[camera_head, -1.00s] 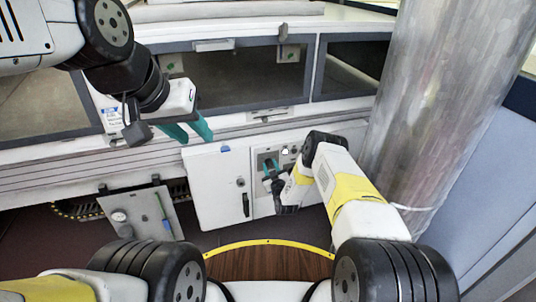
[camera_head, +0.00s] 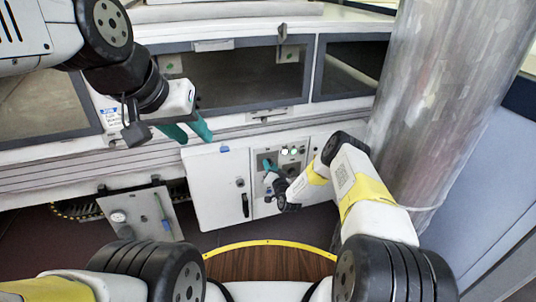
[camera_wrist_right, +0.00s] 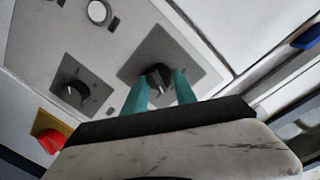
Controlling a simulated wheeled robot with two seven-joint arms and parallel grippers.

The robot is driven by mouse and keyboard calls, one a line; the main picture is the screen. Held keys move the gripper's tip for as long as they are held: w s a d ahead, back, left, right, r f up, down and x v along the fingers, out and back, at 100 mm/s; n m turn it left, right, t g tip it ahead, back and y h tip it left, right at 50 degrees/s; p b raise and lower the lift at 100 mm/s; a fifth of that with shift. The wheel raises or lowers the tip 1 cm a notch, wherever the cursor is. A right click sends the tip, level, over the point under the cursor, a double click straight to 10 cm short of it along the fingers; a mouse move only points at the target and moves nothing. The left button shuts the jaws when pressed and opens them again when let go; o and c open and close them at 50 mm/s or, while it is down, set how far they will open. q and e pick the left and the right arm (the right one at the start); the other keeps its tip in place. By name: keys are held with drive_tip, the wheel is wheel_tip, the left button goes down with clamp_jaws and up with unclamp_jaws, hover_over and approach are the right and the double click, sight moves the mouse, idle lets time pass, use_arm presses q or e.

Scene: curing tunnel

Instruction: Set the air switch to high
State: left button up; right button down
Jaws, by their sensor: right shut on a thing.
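In the right wrist view, a black rotary switch (camera_wrist_right: 157,76) sits on a grey square plate of the control panel. The teal fingers of my right gripper (camera_wrist_right: 164,92) are shut on it, one on each side. Its position labels are too small to read. In the head view, this gripper (camera_head: 269,167) is at the panel right of the white cabinet door, and its hand hides part of the panel. My left gripper (camera_head: 187,130) is open and empty in front of the tunnel's lower edge, away from the panel.
A second black knob (camera_wrist_right: 72,92) and a red knob on yellow (camera_wrist_right: 50,139) are beside the held switch. A thick metal duct (camera_head: 420,100) stands close to my right arm.

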drive_tip(key=m, duration=0.4)
drive_tip(key=shift+s+a+f+m+y, duration=0.15)
drive_tip(key=shift+s+a+m+y, duration=0.05)
drive_tip(key=shift+m+y, duration=0.1)
drive_tip(key=shift+a, duration=0.1)
idle(0.4)
drive_tip(key=c, duration=1)
unclamp_jaws()
drive_tip(key=shift+d, duration=0.25)
drive_tip(key=v, duration=0.7)
drive_tip(key=shift+s+r, duration=0.3)
drive_tip(key=shift+s, duration=0.05)
